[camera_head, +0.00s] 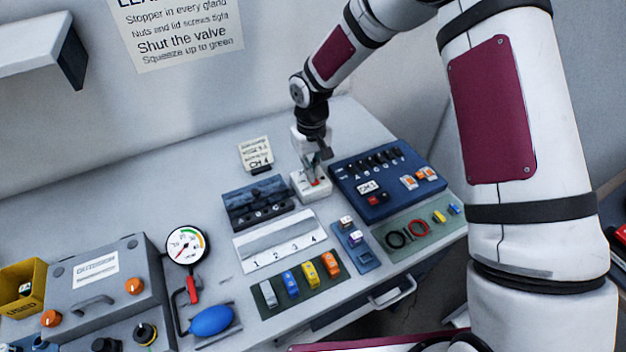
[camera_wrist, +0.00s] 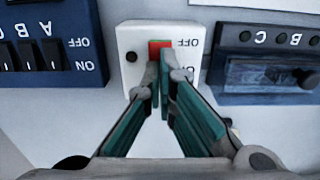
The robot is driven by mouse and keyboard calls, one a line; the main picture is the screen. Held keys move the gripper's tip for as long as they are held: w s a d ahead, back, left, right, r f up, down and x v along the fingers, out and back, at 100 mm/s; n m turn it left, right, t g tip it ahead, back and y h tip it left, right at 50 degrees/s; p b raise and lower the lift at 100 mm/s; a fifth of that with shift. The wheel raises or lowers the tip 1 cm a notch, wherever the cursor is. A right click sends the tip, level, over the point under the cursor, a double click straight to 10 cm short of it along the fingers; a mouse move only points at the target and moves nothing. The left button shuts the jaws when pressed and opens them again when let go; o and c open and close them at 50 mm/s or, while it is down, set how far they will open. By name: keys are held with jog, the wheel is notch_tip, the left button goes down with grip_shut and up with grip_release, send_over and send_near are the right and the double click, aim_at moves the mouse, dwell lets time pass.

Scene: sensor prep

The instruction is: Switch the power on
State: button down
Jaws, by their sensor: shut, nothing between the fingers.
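A white power box (camera_wrist: 130,38) shows in the wrist view with the printed words OFF and, partly covered, ON. Its small rocker switch (camera_wrist: 153,48) shows red with a green edge; my fingers hide most of it, so I cannot tell its position. My gripper (camera_wrist: 163,62) is shut, with its teal fingers together and empty over the rocker. I cannot tell whether the tips touch it. In the head view the white box (camera_head: 313,191) sits on the table between two dark panels, and my gripper (camera_head: 319,160) points down at it.
A blue panel (camera_head: 346,172) with black switches stands close right of the box. A dark terminal block (camera_head: 240,200) stands close left. A pressure gauge (camera_head: 186,244) and grey case (camera_head: 100,280) are at the left.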

jog(key=shift+r+p, duration=0.85)
jog(key=shift+r, duration=2.45)
jog(key=shift+d+r, duration=0.1)
jog(key=shift+r, duration=0.15)
jog(key=s+d+r+m+t, duration=0.1)
jog(key=s+d+r, duration=0.2)
jog(key=r, duration=0.3)
jog(key=s+d+r+t+h, duration=0.1)
jog(key=s+d+r, duration=0.3)
jog(key=r, duration=0.3)
jog(key=s+d+r+m, duration=0.1)
jog(key=s+d+r, duration=0.2)
jog(key=r, duration=0.3)
jog(key=s+d+r+m+t, duration=0.1)
jog(key=s+d+r, duration=0.1)
jog(key=s, duration=0.8)
jog(key=s+d+r+m+t+y, duration=0.1)
jog(key=s+r, duration=0.4)
jog(key=s, duration=0.5)
jog(key=shift+s+d+m+t, duration=0.35)
jog(key=shift+d+t, duration=0.25)
jog(key=shift+d, duration=0.65)
